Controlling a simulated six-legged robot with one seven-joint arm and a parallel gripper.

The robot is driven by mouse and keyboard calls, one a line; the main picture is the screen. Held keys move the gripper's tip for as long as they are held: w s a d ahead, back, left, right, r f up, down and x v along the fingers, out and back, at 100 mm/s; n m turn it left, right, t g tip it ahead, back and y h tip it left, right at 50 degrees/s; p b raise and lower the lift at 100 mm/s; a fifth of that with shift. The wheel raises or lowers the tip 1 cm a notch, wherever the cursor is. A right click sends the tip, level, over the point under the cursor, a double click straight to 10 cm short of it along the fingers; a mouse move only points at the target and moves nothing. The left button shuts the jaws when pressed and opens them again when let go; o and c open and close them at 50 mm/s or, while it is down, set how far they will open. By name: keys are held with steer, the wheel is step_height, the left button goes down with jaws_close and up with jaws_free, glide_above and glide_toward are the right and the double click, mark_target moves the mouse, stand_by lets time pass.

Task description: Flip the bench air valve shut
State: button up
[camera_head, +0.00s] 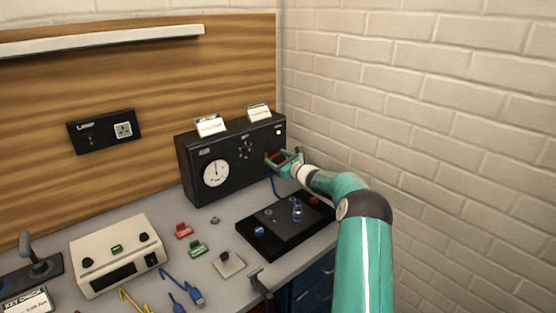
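A black gauge box (236,170) stands at the back right of the bench, with a round white dial (216,173) on its front. A small dark red part (275,155) shows at the right end of its face, mostly behind my gripper. It may be the air valve's handle, but I cannot tell its position. My gripper (277,160) is right at this part, at the end of my teal arm. Its fingers are small and overlap the part, so I cannot tell whether they touch it or hold it.
A black tray (262,247) with small glassy and blue items lies below my gripper, and a blue hose hangs behind it. A beige box (117,254), red (183,230) and green (197,248) connectors and cables lie to the left. A brick wall (430,120) bounds the right.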

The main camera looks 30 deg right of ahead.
steer(key=shift+c, duration=1)
steer(key=shift+f+m, duration=0.3)
steer(key=shift+m, duration=1.1)
steer(key=o, duration=1)
steer(key=shift+d, duration=0.1)
steer(key=s, duration=0.4)
steer(key=s+d, duration=0.1)
steer(key=s, duration=0.4)
steer(key=s+d, duration=0.1)
steer(key=s, duration=0.3)
steer(key=shift+s, duration=0.35)
